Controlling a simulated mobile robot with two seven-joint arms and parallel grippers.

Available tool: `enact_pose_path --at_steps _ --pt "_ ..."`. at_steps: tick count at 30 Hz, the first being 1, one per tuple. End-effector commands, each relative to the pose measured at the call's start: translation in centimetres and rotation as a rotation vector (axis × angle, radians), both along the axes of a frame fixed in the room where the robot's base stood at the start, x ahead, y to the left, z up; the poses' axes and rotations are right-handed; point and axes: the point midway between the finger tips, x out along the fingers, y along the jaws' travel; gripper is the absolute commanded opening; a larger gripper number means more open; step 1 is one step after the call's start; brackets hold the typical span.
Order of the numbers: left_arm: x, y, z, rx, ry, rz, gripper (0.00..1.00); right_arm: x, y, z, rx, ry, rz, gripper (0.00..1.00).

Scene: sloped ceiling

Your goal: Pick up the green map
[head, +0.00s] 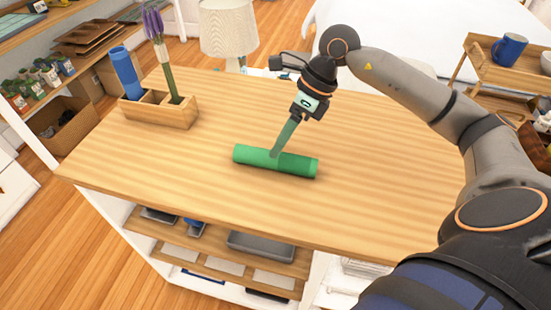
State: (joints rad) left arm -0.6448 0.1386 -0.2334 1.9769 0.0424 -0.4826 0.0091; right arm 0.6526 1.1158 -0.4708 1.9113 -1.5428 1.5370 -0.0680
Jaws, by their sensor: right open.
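The green map (255,158) is a rolled tube lying on the wooden tabletop, near the middle of the head view. My right gripper (277,150) comes down from the upper right, tilted, with its tip at the back edge of the map near its middle. Its fingers appear as one narrow greenish bar, seen nearly edge-on. It is open, and I cannot tell whether it touches the map. The map rests on the table. My left gripper is not in view.
A wooden holder (172,117) with a blue roll (126,72) and purple flowers (154,24) stands at the table's left. A lamp (229,28) is behind the table. A small shelf with a blue mug (509,48) is at the upper right. The tabletop's front left is clear.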

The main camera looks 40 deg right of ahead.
Motion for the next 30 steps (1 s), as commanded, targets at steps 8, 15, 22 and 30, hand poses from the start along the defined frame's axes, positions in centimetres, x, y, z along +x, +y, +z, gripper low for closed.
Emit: enact_pose_path --at_steps 8,15,22,30 --pt "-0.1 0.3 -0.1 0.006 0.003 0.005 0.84 0.6 1.8 -3.2 0.001 0.002 0.0 0.58" --pt "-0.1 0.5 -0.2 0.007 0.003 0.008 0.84 0.7 1.9 -3.4 0.0 0.0 -0.001 0.58" --pt "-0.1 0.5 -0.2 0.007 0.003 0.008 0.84 0.6 1.9 -3.4 0.0 0.0 -0.001 0.36" --pt "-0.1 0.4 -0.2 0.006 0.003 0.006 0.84 0.7 1.9 -3.4 0.0 0.0 -0.001 0.05"
